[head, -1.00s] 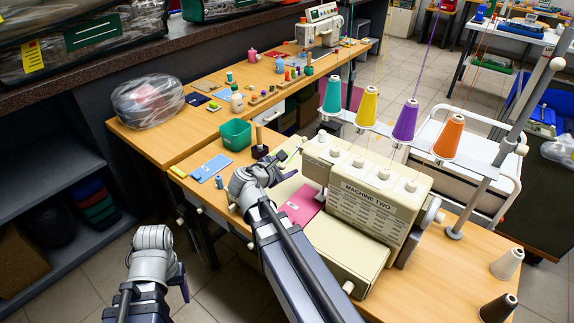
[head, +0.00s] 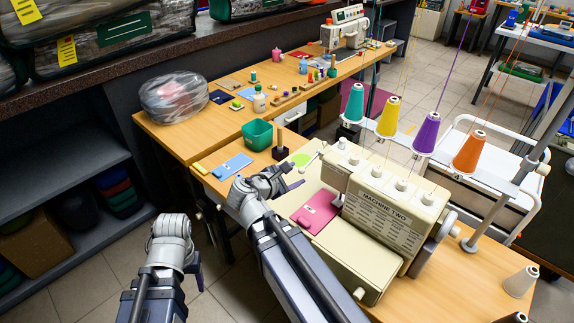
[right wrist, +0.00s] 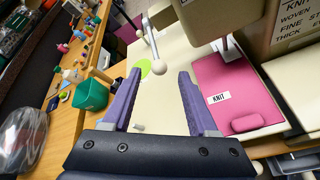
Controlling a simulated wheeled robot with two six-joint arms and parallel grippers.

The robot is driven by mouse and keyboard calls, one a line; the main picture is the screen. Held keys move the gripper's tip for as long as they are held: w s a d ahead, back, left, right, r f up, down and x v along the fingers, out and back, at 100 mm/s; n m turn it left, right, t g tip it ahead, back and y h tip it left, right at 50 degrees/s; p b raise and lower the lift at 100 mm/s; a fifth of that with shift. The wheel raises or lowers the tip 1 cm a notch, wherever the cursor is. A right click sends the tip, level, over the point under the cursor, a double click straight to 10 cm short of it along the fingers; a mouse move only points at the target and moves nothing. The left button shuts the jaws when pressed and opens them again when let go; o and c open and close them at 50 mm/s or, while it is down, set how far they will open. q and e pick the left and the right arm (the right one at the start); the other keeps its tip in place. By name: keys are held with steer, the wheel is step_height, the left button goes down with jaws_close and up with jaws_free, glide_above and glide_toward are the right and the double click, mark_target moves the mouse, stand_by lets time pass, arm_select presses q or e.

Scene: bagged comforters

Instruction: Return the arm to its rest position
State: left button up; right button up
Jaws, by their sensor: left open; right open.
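My right gripper (head: 292,183) is above the table just left of the sewing machine marked MACHINE TWO (head: 392,220). In the right wrist view its two purple fingers (right wrist: 160,75) stand apart with nothing between them, over the machine's pale plate. A pink pad marked KNIT (right wrist: 232,92) lies right of the fingers. A light green disc (right wrist: 145,68) shows by the left fingertip. My left gripper (head: 194,268) hangs low over the floor, left of the table; its fingers are mostly hidden behind the wrist, and I see nothing held.
The table holds a green bin (head: 257,135), a blue card (head: 232,166) and a clear-bagged bundle (head: 174,99). Coloured thread cones (head: 426,134) stand above the machine. Dark shelves (head: 60,200) are at the left.

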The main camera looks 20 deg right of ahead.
steer(key=s+a+f+m+g+y+p, duration=0.1)
steer(key=s+a+f+m+g+y, duration=0.1)
steer(key=a, duration=0.6)
steer(key=s+a+f+m+g+y+p, duration=0.1)
steer(key=s+a+f+m+g+y, duration=0.1)
steer(key=s+a+f+m+y, duration=0.2)
steer(key=s+a+f+m+g+y+p, duration=0.1)
steer(key=s+a+m, duration=0.5)
steer(key=a, duration=0.6)
step_height(320, 180, down, 2)
steer(key=s+g+y, duration=0.1)
steer(key=y, duration=0.2)
steer(key=shift+s+m+g, duration=0.3)
steer(key=shift+f, duration=0.1)
